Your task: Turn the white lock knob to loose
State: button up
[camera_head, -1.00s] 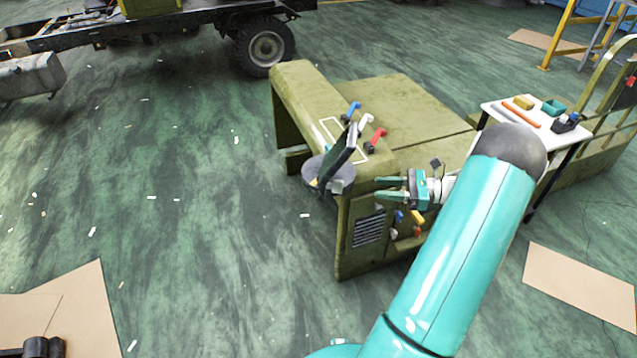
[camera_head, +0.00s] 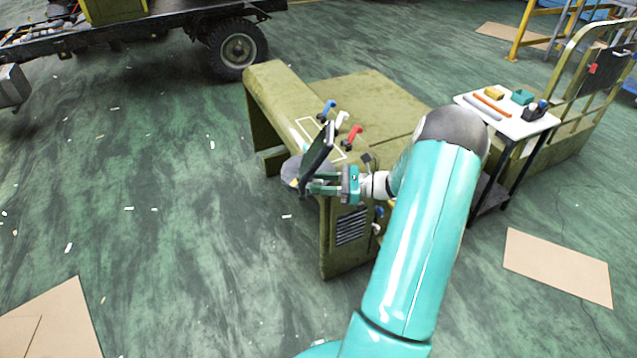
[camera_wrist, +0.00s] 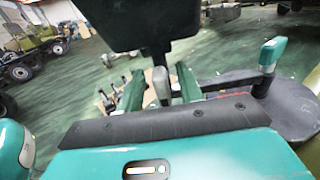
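My gripper (camera_head: 314,184) reaches in from the right beside a tilted black panel (camera_head: 317,155) on a round grey base (camera_head: 290,170). In the wrist view my gripper (camera_wrist: 160,82) has its two green fingers apart. A pale grey-white knob (camera_wrist: 160,86) shows between them, below the black panel (camera_wrist: 140,20); I take it for the lock knob. Whether the fingers touch it I cannot tell. In the head view my gripper and the panel hide this knob. A separate white-handled lever (camera_head: 342,118) stands on the olive cab behind.
A blue lever (camera_head: 328,107) and a red lever (camera_head: 354,134) flank the white lever on the olive cab (camera_head: 370,95). A teal-topped post (camera_wrist: 272,52) rises from the round base at right. A white table (camera_head: 508,115) with tools stands right. Floor at left is mostly clear.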

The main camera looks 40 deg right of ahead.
jog(key=shift+w+a, duration=0.25)
grip_shut()
